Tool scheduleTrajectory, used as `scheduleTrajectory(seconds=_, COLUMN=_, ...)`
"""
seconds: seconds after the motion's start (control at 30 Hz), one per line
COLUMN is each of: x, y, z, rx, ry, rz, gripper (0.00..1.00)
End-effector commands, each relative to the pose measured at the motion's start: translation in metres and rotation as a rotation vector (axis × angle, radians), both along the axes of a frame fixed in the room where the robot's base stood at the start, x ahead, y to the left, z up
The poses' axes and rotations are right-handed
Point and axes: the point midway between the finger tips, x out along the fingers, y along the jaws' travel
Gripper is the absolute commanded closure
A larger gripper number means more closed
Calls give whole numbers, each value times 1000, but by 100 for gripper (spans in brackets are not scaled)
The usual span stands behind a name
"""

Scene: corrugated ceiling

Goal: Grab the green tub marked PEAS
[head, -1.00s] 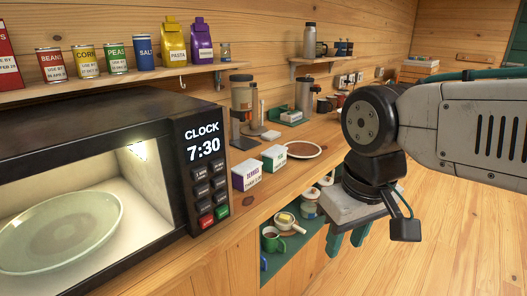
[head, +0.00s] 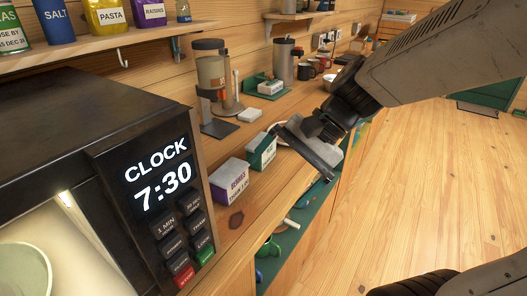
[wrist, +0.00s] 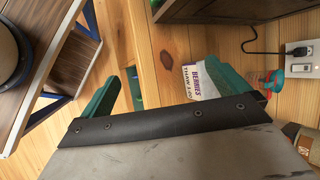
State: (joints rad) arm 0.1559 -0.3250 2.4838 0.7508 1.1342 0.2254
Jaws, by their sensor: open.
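A small green-and-white tub (head: 262,151) stands on the wooden counter in the head view, just behind the purple-and-white BERRIES tub (head: 232,181); its lettering is too small to read. My gripper (head: 318,165) hangs to the right of the green-and-white tub, apart from it, over the counter's front edge. In the wrist view my gripper (wrist: 170,92) has its two green fingers spread wide. The BERRIES tub (wrist: 203,80) shows beside the right finger, partly hidden. I cannot make out the green-and-white tub in the wrist view.
A microwave (head: 150,190) with its clock at 7:30 fills the left. A green can (head: 12,32) sits on the wall shelf, cut by the frame. A coffee machine (head: 212,85) stands behind the tubs. A lower shelf (head: 290,240) holds several things. The floor at right is clear.

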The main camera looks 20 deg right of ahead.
Motion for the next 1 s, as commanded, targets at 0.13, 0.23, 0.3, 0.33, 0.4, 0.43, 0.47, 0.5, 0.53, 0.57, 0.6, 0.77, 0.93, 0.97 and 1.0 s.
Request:
scheduleTrajectory(seconds=0.13, x=75, y=-4, z=-17, rx=286, ry=167, rz=-391, gripper=0)
scheduleTrajectory(seconds=0.23, x=123, y=-22, z=-33, rx=459, ry=269, rz=-651, gripper=0)
scheduleTrajectory(seconds=0.3, x=151, y=-40, z=-46, rx=562, ry=331, rz=-815, gripper=0)
scheduleTrajectory(seconds=0.33, x=162, y=-48, z=-52, rx=601, ry=354, rz=-879, gripper=0)
scheduleTrajectory(seconds=0.4, x=181, y=-66, z=-65, rx=678, ry=400, rz=-1008, gripper=0)
scheduleTrajectory(seconds=0.43, x=188, y=-73, z=-70, rx=707, ry=416, rz=-1055, gripper=0)
scheduleTrajectory(seconds=0.47, x=194, y=-80, z=-75, rx=731, ry=429, rz=-1096, gripper=0)
scheduleTrajectory(seconds=0.5, x=200, y=-86, z=-80, rx=757, ry=444, rz=-1140, gripper=0)
scheduleTrajectory(seconds=0.53, x=203, y=-91, z=-83, rx=775, ry=453, rz=-1167, gripper=0)
scheduleTrajectory(seconds=0.57, x=206, y=-94, z=-86, rx=788, ry=460, rz=-1190, gripper=0)
scheduleTrajectory(seconds=0.6, x=209, y=-98, z=-89, rx=800, ry=468, rz=-1211, gripper=0)
scheduleTrajectory(seconds=0.77, x=222, y=-93, z=-96, rx=816, ry=475, rz=-1237, gripper=0)
scheduleTrajectory(seconds=0.93, x=235, y=-81, z=-101, rx=815, ry=474, rz=-1234, gripper=0)
scheduleTrajectory(seconds=0.97, x=238, y=-78, z=-102, rx=815, ry=474, rz=-1233, gripper=0)
scheduleTrajectory(seconds=1.0, x=243, y=-74, z=-102, rx=814, ry=473, rz=-1232, gripper=0)
